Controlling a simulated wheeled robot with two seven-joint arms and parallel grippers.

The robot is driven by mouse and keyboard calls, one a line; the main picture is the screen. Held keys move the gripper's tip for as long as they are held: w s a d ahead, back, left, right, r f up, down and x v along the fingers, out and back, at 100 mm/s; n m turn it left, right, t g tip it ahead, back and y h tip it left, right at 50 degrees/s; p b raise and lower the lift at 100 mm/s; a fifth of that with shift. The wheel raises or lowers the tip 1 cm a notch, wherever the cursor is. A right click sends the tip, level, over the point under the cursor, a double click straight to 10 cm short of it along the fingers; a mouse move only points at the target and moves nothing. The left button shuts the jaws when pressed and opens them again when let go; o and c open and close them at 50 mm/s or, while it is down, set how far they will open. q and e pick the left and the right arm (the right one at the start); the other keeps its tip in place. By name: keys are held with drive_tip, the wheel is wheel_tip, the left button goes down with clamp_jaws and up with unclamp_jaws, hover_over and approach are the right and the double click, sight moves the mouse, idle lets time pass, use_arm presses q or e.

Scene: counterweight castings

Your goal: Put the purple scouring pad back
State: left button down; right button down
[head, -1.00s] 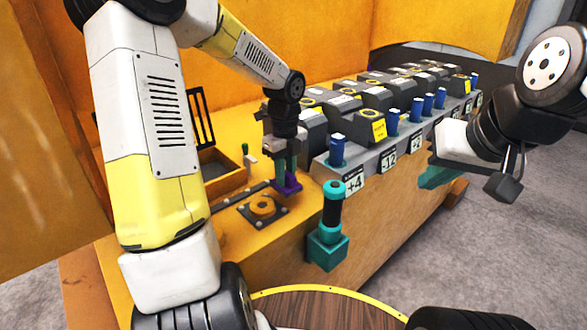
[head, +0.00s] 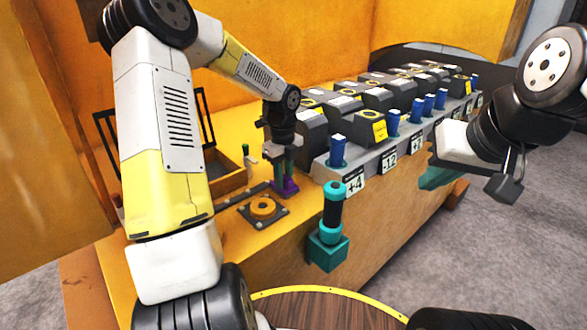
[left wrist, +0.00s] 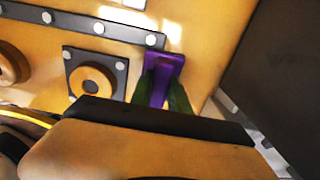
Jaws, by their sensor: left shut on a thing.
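The purple scouring pad (head: 287,188) is between the green fingertips of my left gripper (head: 284,176), at or just above the yellow bench top. In the left wrist view the purple pad (left wrist: 163,75) shows between the two green fingers (left wrist: 162,92), which are shut on it. Whether it touches the bench is not clear. A dark strip with pale studs (left wrist: 85,23) lies just beside it. My right arm comes in at the right of the head view; the state of its gripper cannot be made out.
A dark plate with an orange ring (head: 263,207) lies left of the pad. A wooden tray (head: 228,183) stands behind it. A teal holder with a black-gripped tool (head: 331,212) stands at the bench front.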

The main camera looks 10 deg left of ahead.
use_arm(q)
drive_tip(key=c, duration=1.3)
unclamp_jaws()
drive_tip(key=shift+o, duration=0.2)
wheel_tip(320, 180, up, 12)
drive_tip(key=s+d+r+n+t+h, duration=0.1)
drive_tip(key=s+r+n+t, duration=0.2)
drive_tip(key=s+n, duration=0.9)
drive_tip(key=s+d+r+n+t+h, duration=0.1)
drive_tip(key=s+r+n+t, duration=0.2)
drive_tip(key=s+n, duration=0.9)
wheel_tip(320, 180, up, 3)
drive_tip(key=shift+s+f+n, duration=0.1)
drive_tip(key=shift+s+n, duration=0.05)
drive_tip(key=shift+n, duration=0.35)
drive_tip(key=shift+d, duration=0.1)
